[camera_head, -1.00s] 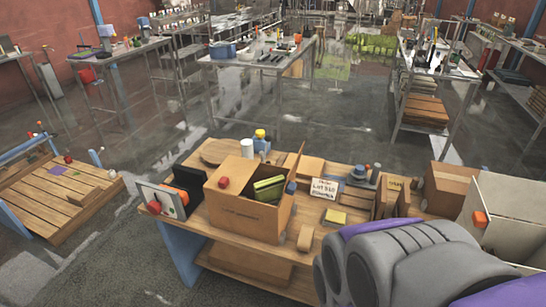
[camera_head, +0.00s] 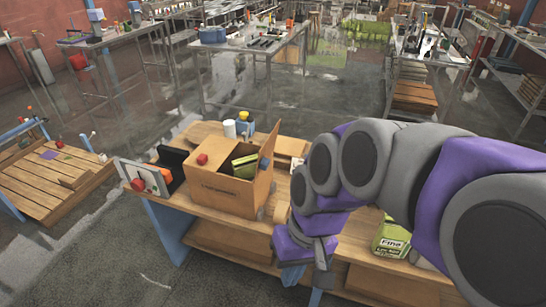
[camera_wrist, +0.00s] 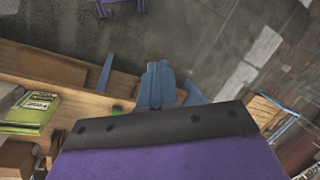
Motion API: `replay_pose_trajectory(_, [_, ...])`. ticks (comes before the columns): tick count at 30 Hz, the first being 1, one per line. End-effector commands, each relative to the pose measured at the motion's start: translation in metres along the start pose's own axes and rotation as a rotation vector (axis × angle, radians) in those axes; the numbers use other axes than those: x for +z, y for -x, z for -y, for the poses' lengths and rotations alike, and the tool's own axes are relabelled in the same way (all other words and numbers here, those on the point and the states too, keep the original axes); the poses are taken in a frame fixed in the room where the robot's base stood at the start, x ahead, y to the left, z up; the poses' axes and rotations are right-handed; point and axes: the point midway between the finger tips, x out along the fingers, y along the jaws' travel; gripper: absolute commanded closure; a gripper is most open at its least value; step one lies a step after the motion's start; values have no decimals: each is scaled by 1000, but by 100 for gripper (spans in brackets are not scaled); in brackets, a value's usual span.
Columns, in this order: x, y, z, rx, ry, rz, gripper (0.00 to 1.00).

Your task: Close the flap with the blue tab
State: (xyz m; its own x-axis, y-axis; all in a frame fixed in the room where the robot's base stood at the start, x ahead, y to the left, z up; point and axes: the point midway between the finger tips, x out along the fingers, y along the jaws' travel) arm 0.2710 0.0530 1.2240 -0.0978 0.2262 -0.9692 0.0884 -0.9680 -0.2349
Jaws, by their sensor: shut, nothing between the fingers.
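The open cardboard box (camera_head: 222,195) stands on the wooden bench, with green packages (camera_head: 245,166) inside. Its right-side flap (camera_head: 270,140) stands up, tilted outward. The blue tab (camera_head: 264,163) shows small at that flap. A red tab (camera_head: 202,159) is on the box's left side. My gripper (camera_head: 292,274) is in front of the bench's front edge, low and right of the box, apart from the flap. In the wrist view, my gripper's blue fingers (camera_wrist: 157,85) are together with nothing between them. The box and flap are not recognisable in the wrist view.
A panel with a red knob (camera_head: 138,184) stands at the bench's left end. A white cup (camera_head: 229,129) and a blue-yellow item (camera_head: 243,122) are behind the box. My arm hides much of the bench's right half.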

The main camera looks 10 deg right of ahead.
Motion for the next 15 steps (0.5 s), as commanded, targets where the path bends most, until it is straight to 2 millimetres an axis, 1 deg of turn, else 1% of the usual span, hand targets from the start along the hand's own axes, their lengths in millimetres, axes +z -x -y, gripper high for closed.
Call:
replay_pose_trajectory(1, [-22, 5, 9, -50, 13, -13, 100])
replay_pose_trajectory(4, [-64, 18, 26, -147, 25, -43, 100])
replay_pose_trajectory(8, [-119, 35, 35, -272, 13, -89, 100])
replay_pose_trajectory(9, [-136, 39, 35, -310, 4, -101, 100])
replay_pose_trajectory(11, [-161, 45, 30, -366, -16, -124, 100])
replay_pose_trajectory(12, [-177, 48, 26, -401, -31, -138, 100])
replay_pose_trajectory(14, [-202, 53, 14, -453, -60, -162, 100])
replay_pose_trajectory(15, [-217, 55, 4, -486, -83, -178, 100])
